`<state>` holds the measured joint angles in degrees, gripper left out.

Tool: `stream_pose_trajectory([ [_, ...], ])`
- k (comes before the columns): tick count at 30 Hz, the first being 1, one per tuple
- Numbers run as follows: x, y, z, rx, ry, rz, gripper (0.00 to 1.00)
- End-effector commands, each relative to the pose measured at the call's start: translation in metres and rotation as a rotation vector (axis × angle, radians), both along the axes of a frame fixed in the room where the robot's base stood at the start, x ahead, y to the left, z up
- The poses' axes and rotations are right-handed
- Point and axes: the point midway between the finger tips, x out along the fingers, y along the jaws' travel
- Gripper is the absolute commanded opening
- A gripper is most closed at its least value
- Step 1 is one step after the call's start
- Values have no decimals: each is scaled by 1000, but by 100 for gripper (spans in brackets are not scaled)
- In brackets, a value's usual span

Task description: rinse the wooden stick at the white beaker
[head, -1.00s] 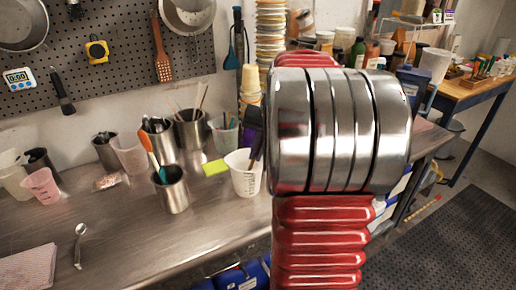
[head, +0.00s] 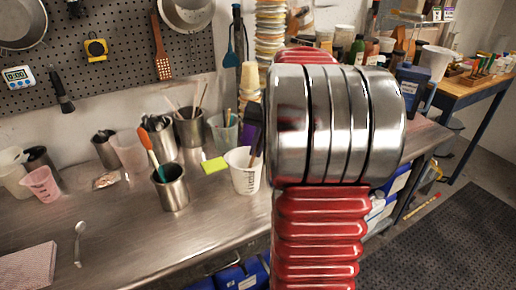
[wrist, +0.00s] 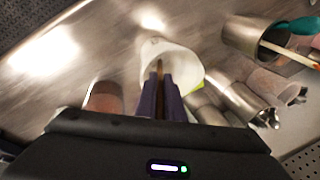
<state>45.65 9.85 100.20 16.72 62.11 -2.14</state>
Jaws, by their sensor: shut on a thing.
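The white beaker (head: 243,178) stands upright on the metal bench, just left of my arm. My gripper (head: 255,132) has dark purple fingers and is at the beaker's rim in the head view. In the wrist view my gripper (wrist: 168,100) is shut on the wooden stick (wrist: 160,70), a thin brown strip between the fingertips. The stick points into the mouth of the white beaker (wrist: 185,60). Its lower end is hard to make out, and I cannot tell whether it touches the beaker's wall or bottom.
A steel cup (head: 170,190) with an orange-handled tool stands left of the beaker, with a yellow-green sponge (head: 214,165) between them. Steel and plastic cups with tools stand behind. A spoon (head: 80,243) lies at the front left. The bench front is mostly clear.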

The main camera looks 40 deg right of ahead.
Motion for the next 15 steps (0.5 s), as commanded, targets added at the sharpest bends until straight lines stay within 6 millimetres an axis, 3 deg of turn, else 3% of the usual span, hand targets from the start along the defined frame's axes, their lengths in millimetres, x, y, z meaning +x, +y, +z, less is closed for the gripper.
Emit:
stream_pose_trajectory([
  [15,-7,13,0,0,-1,-1,0],
])
